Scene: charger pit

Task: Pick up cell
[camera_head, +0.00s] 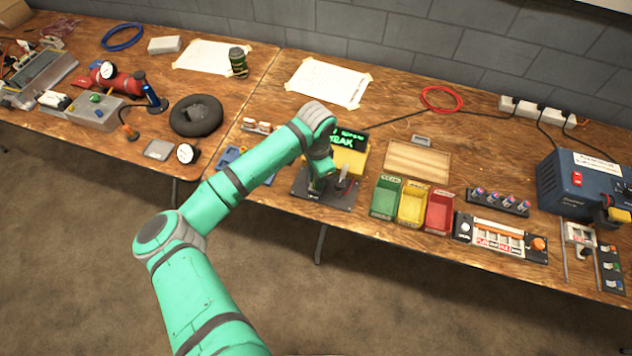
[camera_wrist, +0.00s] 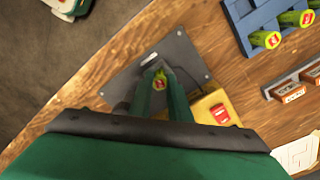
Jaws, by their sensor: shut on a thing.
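The cell (camera_wrist: 159,82) shows end-on in the wrist view, with a yellow top and a red mark. My gripper (camera_wrist: 161,90) has its two green fingers closed around it, over a dark grey plate (camera_wrist: 186,57). I cannot tell whether the cell touches the plate's fixture. In the head view my gripper (camera_head: 322,184) is at the dark plate (camera_head: 312,198), beside a yellow tester (camera_head: 350,160) with a green-lettered display (camera_head: 349,140).
Green (camera_head: 386,198), yellow (camera_head: 413,203) and red (camera_head: 439,211) bins stand right of the plate. A wooden tray (camera_head: 418,162) lies behind them. A row of small cylinders (camera_head: 498,201) and a blue machine (camera_head: 578,185) are farther right. The table's front edge is close to the plate.

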